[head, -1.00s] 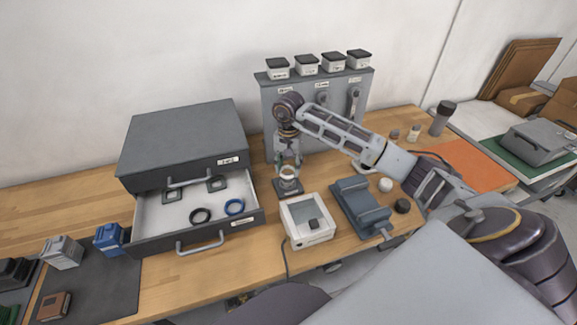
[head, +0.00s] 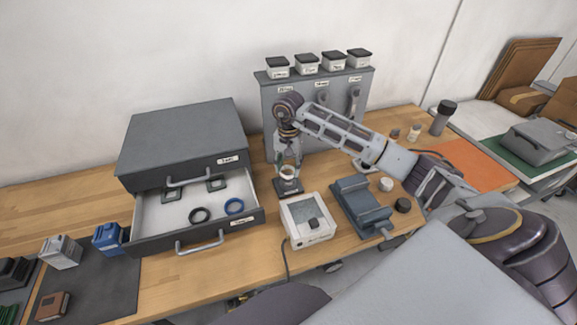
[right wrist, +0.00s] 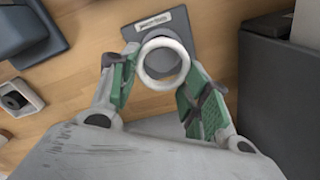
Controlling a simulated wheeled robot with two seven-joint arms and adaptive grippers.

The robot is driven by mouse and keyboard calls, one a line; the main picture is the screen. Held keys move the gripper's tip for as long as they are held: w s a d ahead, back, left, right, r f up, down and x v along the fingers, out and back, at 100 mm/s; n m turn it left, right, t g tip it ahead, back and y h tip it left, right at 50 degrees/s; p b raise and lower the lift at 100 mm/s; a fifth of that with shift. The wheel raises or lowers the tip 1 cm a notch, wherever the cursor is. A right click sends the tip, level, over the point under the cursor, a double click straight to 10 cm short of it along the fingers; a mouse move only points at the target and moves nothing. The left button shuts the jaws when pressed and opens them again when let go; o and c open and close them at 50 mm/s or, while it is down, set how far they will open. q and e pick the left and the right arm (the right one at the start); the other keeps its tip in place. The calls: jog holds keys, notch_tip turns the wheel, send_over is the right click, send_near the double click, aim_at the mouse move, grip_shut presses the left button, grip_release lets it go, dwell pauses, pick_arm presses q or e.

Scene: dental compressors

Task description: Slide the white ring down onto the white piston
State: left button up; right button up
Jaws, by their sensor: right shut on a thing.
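My right gripper (head: 287,168) points down over a small dark stand (head: 287,192) in front of the grey cabinet. It is shut on the white ring (right wrist: 140,66), with a green-lined finger on either side in the right wrist view (right wrist: 160,80). The ring is roughly level over the stand's labelled plate (right wrist: 183,24). A grey, round shape shows through the ring. The white piston is mostly hidden by the ring and fingers, so I cannot tell whether the ring touches it or is around it. My left gripper is not in view.
A white scale-like box (head: 309,232) and a grey vise (head: 360,208) stand close in front and right. The grey cabinet (head: 272,110) is just behind.

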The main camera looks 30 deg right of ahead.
jog(key=shift+f, duration=0.1)
dwell(0.7)
jog(key=shift+f+b, duration=0.2)
jog(key=shift+b, duration=0.2)
jog(key=shift+f, duration=0.2)
dwell(0.9)
jog(key=shift+f+b, duration=0.2)
jog(key=shift+b, duration=0.2)
jog(key=shift+f, duration=0.2)
dwell(0.5)
jog(key=shift+f+b, duration=0.35)
jog(key=shift+b, duration=0.15)
dwell(0.4)
